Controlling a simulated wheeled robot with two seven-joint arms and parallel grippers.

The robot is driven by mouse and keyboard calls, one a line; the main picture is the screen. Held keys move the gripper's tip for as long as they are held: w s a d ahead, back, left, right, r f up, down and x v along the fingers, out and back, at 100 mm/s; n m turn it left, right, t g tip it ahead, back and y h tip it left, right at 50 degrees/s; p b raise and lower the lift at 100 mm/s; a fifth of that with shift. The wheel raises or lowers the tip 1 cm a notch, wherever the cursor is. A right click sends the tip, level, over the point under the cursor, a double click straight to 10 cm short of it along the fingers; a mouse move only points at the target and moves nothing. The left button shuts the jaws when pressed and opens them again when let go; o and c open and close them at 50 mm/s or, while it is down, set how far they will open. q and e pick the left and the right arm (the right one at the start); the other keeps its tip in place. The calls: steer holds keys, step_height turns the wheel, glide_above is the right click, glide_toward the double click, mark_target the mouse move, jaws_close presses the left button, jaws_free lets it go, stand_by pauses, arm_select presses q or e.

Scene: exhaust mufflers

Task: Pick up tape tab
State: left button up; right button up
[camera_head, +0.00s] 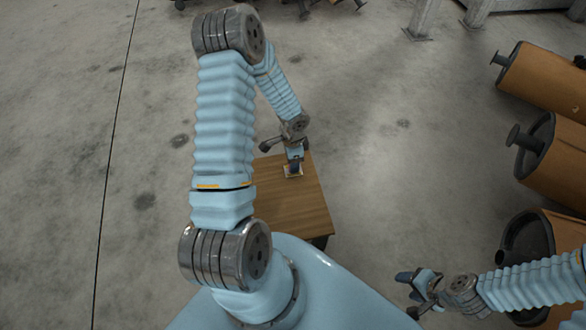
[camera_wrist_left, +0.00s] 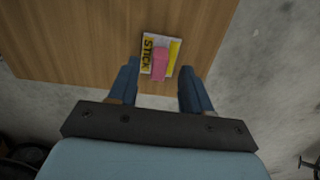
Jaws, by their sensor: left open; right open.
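A small flat pad (camera_wrist_left: 174,53), white and yellow with the dark letters "STICK", lies on the wooden table. A pink tab (camera_wrist_left: 159,65) lies over its middle and lower edge; it seems to be the tape tab. In the head view only a pale edge of the pad (camera_head: 293,175) shows beneath my left gripper (camera_head: 294,164). In the left wrist view my left gripper (camera_wrist_left: 159,76) is open, its blue fingers on either side of the pad's lower part. Contact with the table cannot be told. My right gripper (camera_head: 411,290) is open and empty, away from the table.
The small wooden table (camera_head: 300,205) has bare top around the pad. Large brown cylinders with dark ends (camera_head: 545,75) lie along the right side, near my right arm. Grey concrete floor (camera_head: 385,150) is clear between them and the table.

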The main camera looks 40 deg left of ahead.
arm_select(q)
step_height(320, 180, down, 3)
steer(key=shift+r, duration=0.15)
steer(key=shift+d, duration=0.1)
jaws_close()
steer(key=shift+r, duration=0.1)
